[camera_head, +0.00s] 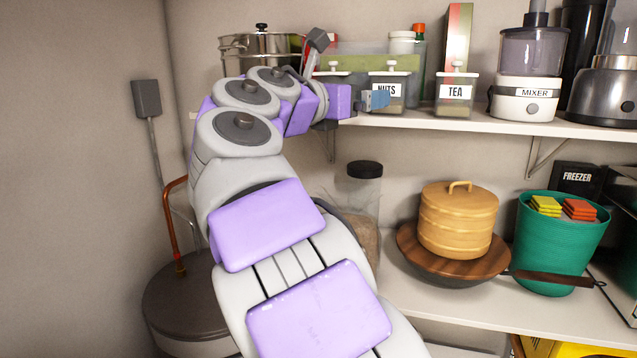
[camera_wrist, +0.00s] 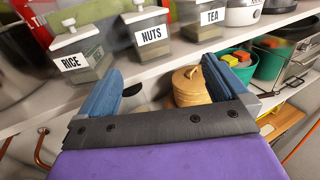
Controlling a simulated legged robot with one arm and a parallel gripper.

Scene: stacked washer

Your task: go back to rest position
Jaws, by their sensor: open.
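My arm rises from the bottom of the head view and reaches up to the upper shelf. My gripper (camera_head: 374,99) is at its end, in front of the NUTS jar (camera_head: 388,90) at the shelf edge. In the wrist view my gripper (camera_wrist: 160,90) has its two blue fingers spread wide apart with nothing between them. The RICE jar (camera_wrist: 84,55), the NUTS jar (camera_wrist: 150,33) and the TEA jar (camera_wrist: 205,20) stand on the shelf beyond the fingers. I see no contact with them.
The upper shelf (camera_head: 470,121) also holds a pot (camera_head: 262,45) and a mixer (camera_head: 528,85). Below are a wooden canister (camera_head: 457,222) on a brown plate, a green basket (camera_head: 555,240) and a glass jar (camera_head: 362,205). The left wall has a copper pipe (camera_head: 167,225).

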